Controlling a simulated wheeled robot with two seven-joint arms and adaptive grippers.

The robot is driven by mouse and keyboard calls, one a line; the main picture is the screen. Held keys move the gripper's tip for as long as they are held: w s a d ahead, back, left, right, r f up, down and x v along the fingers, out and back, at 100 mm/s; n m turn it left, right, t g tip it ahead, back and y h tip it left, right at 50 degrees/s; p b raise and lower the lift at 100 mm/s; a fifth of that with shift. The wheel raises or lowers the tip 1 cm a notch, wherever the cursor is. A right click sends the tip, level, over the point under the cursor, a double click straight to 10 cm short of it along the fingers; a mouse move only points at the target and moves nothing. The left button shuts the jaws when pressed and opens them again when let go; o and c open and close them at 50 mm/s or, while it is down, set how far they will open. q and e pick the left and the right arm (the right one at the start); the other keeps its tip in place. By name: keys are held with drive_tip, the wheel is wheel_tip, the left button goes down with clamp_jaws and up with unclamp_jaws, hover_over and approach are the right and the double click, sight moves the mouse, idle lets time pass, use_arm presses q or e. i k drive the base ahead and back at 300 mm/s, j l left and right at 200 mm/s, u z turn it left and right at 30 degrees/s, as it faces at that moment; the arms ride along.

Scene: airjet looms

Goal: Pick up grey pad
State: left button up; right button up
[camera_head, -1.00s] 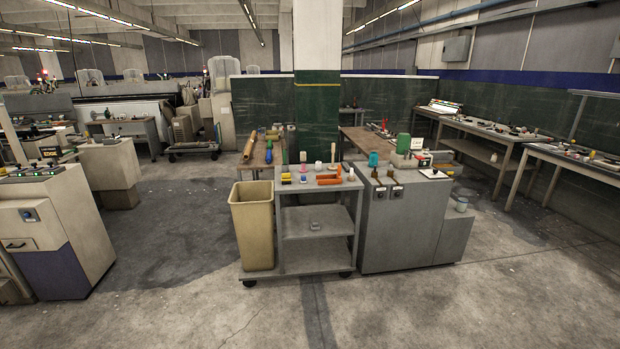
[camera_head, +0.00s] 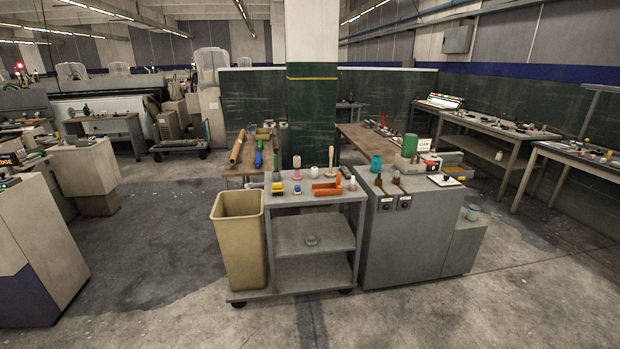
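A small grey object (camera_head: 311,240), possibly the grey pad, lies on the middle shelf of a grey cart (camera_head: 315,275) ahead of me. It is too small to make out clearly, and its colour is close to the shelf's. Neither of my grippers shows in the head view.
A tan bin (camera_head: 240,245) stands against the cart's left side. A grey cabinet (camera_head: 400,235) with small items on top adjoins its right side. A white-and-blue machine cabinet (camera_head: 35,250) is at the left. The concrete floor in front of the cart is clear.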

sight(311, 240)
drive_tip(key=i+z, duration=0.55)
drive_tip(key=i, duration=0.3)
drive_tip(key=i+l, duration=0.15)
drive_tip(key=i, duration=0.3)
drive_tip(key=i+l, duration=0.15)
drive_tip(key=i, duration=0.3)
drive_tip(key=i+l+u, duration=0.35)
drive_tip(key=i+l, duration=0.4)
